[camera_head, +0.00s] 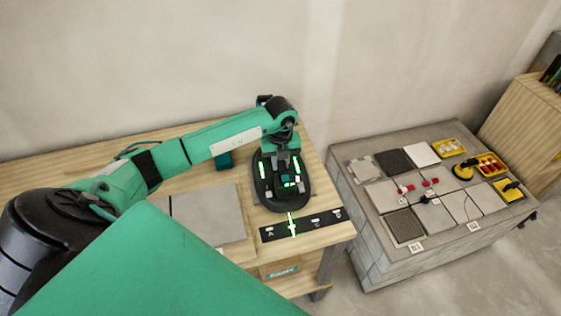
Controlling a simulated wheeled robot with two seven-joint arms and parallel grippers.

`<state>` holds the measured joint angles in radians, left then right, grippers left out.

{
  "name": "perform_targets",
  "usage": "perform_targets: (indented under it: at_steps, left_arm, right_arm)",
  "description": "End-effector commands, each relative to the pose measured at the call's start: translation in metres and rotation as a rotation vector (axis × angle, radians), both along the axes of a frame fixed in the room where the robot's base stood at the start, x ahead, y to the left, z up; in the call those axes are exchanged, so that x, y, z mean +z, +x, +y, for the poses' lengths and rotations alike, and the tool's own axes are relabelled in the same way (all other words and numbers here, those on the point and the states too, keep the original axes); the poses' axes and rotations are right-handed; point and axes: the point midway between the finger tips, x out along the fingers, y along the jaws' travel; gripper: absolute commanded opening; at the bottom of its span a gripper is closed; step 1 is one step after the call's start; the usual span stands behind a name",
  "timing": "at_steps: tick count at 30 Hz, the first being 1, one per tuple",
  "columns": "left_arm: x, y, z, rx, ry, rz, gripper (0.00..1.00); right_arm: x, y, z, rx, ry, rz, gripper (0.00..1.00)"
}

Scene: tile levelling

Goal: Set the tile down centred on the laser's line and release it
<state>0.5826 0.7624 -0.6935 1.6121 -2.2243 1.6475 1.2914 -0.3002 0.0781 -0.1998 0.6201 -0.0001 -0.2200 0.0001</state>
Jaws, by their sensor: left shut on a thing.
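My left gripper (285,181) is over the right part of the wooden bench, pointing down, with its dark rounded body and green lit marks seen from above. A bright green laser line (292,224) crosses the black lettered strip (270,233) just in front of the gripper. A large grey slab (212,215) lies flat on the bench, left of the gripper and partly behind my arm. My right gripper is not in view.
A small teal block (224,160) stands behind the slab. To the right, across a gap, a grey block-sided table (375,262) carries several tiles, red and black small parts, and yellow trays (449,148). A wall stands close behind the bench.

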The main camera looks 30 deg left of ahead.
Motion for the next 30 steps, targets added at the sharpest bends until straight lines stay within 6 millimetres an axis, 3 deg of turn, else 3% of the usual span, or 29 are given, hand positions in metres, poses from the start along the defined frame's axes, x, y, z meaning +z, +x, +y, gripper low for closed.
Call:
perform_targets:
  at_steps: [1, 4, 12, 16, 20, 30]
  left_arm:
    - [0.002, 0.001, 0.0, 0.0, 0.0, -0.004, 0.28]
    - [0.002, 0.001, 0.0, 0.0, 0.0, -0.003, 0.47]
    - [-0.002, -0.001, 0.0, 0.0, 0.0, 0.004, 0.47]
    - [0.005, 0.0, 0.0, -0.001, -0.001, 0.001, 0.47]
    - [0.026, 0.001, 0.0, -0.002, 0.001, -0.004, 0.47]
    - [0.104, 0.001, 0.0, -0.001, 0.0, -0.007, 0.47]
  right_arm:
    - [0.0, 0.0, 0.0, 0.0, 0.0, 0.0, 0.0]
    - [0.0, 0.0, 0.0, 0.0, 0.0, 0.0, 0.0]
    - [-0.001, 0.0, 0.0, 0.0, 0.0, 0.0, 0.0]
    - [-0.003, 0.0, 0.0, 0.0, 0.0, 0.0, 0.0]
    - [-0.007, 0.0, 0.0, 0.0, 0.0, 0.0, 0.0]
    - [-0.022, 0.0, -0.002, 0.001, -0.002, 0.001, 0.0]
